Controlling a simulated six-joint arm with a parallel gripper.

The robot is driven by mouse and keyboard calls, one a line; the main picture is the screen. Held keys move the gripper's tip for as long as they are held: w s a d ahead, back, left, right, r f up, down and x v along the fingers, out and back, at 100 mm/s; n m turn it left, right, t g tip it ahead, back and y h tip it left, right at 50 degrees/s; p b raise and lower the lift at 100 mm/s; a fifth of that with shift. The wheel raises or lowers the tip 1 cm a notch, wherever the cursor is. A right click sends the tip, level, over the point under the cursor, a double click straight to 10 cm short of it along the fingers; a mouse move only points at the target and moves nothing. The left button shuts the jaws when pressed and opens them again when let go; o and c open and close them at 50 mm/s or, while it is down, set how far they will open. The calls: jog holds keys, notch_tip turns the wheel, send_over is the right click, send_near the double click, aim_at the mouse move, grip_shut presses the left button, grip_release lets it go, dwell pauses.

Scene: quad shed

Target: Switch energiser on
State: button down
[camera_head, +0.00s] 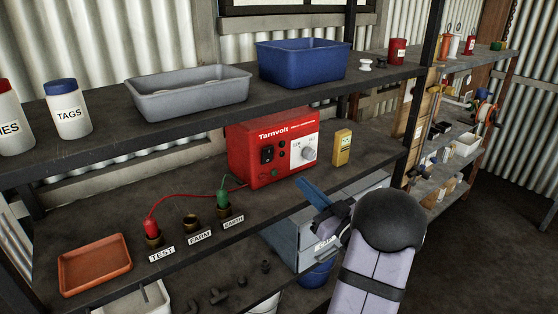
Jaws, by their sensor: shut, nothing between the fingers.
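The red Tarnvolt energiser (245,158) stands on the middle shelf. Its front carries a black rocker switch (267,154) at the left and a round dial (308,153) on a white panel at the right. The switch's position is too small to tell. My gripper (302,182) is shut and empty, in front of and below the energiser's right side, apart from the switch. A red lead plug (151,228) stands in the TEST socket and a green lead plug (223,196) in the EARTH socket. The FARM socket (191,222) is empty.
A yellow tester (342,148) stands right of the energiser. An orange tray (95,265) lies at the left. The shelf above holds a grey tub (190,96) and a blue tub (303,68). A grey-blue box (290,240) stands below my gripper. The shelf before the switch is clear.

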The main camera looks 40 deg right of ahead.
aim_at(269, 150)
jog(key=shift+w, duration=0.15)
jog(key=p+x, duration=0.4)
jog(key=x, duration=0.9)
jog(key=shift+w+r, duration=0.1)
jog(key=shift+w, duration=0.25)
jog(key=shift+w+r+g+p, duration=0.25)
jog(key=shift+r+p, duration=0.2)
jog(key=shift+p, duration=0.25)
jog(key=shift+w+g+p, duration=0.1)
jog(key=shift+g+p, duration=0.15)
jog(key=shift+p, duration=0.1)
jog(key=shift+f+b, duration=0.25)
jog(key=shift+b, duration=0.05)
jog(key=s+r+b, duration=0.1)
jog(key=s+r, duration=0.2)
jog(key=s, duration=1)
jog(key=shift+s, duration=0.4)
